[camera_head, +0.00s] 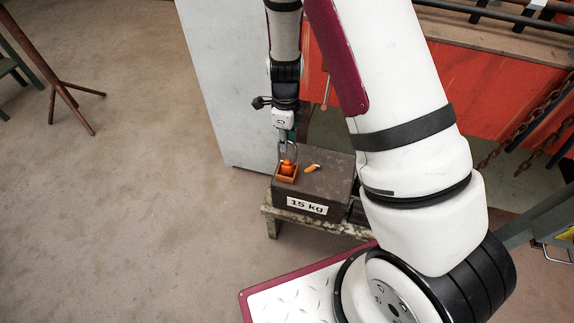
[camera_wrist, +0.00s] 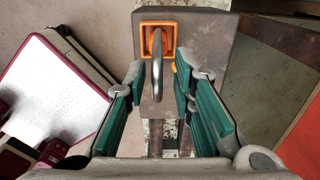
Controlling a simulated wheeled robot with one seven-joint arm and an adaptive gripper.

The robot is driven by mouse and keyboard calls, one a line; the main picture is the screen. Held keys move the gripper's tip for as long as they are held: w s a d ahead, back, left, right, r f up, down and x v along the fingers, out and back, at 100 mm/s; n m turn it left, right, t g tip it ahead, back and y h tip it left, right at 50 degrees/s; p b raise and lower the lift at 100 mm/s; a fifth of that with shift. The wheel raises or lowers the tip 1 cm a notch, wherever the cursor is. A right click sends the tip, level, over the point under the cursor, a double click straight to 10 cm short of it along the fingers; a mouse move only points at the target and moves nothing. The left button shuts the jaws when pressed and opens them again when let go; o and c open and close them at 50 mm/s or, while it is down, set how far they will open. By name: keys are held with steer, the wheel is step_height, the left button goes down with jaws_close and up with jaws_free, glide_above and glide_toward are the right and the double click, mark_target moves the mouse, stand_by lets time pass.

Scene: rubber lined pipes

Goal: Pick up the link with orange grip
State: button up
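A silver metal link (camera_wrist: 157,78) rises in a curve from a small square orange holder (camera_wrist: 175,28) in the wrist view. In the head view the link (camera_head: 289,148) stands over the orange holder (camera_head: 286,178), with a rounded orange part inside it. My gripper (camera_wrist: 159,72) is open, its green-padded fingers on either side of the link with gaps showing. In the head view my gripper (camera_head: 287,137) points down above the holder, its fingers partly hidden. A small orange piece (camera_head: 312,168) lies on the block; whether it belongs to the link is unclear.
A dark block marked "15 kg" (camera_head: 335,180) carries the holder and rests on a worn low stand (camera_head: 272,213). A pale cabinet side (camera_head: 228,85) stands close behind left. An orange-red panel (camera_head: 480,100) and chains are at right.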

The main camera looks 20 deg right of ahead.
mark_target(287, 163)
steer(key=shift+s+d+f+b, duration=0.1)
steer(key=shift+s+f+b, duration=0.1)
steer(key=shift+f, duration=0.8)
steer(key=shift+s+f+b, duration=0.1)
steer(key=shift+f+b, duration=0.1)
steer(key=shift+f, duration=0.75)
jaws_close()
steer(key=shift+w, duration=0.1)
